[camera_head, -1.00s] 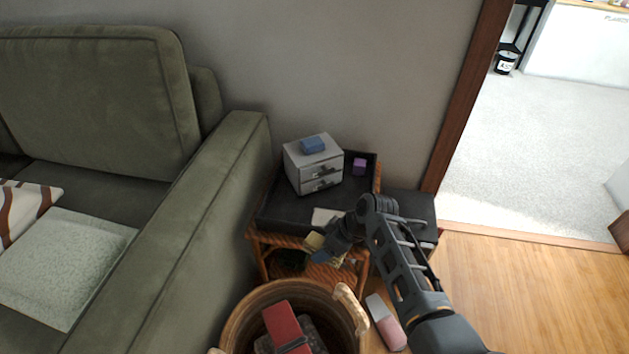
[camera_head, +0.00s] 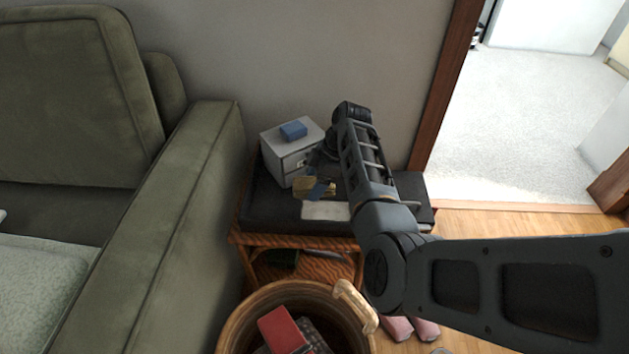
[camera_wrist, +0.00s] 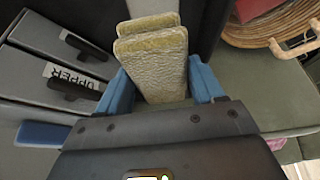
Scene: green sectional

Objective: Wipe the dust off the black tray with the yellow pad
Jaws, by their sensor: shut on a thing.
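The black tray (camera_head: 262,212) lies on the wicker side table beside the sofa arm. A pale patch of dust (camera_head: 326,211) shows on its front part. My gripper (camera_head: 319,188) is over the tray, just behind the patch. It is shut on the yellow pad (camera_head: 305,186). In the wrist view the blue fingers of my gripper (camera_wrist: 162,88) clasp the worn, yellowish pad (camera_wrist: 160,55) from both sides. I cannot tell whether the pad touches the tray. My arm hides the tray's right part.
A grey drawer box (camera_head: 285,155) with a blue block (camera_head: 293,131) on top stands on the tray, close to my gripper; one drawer reads "UPPER" in the wrist view. A wicker basket (camera_head: 240,318) with a red item (camera_head: 284,329) stands in front. The sofa arm (camera_head: 190,200) borders the left.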

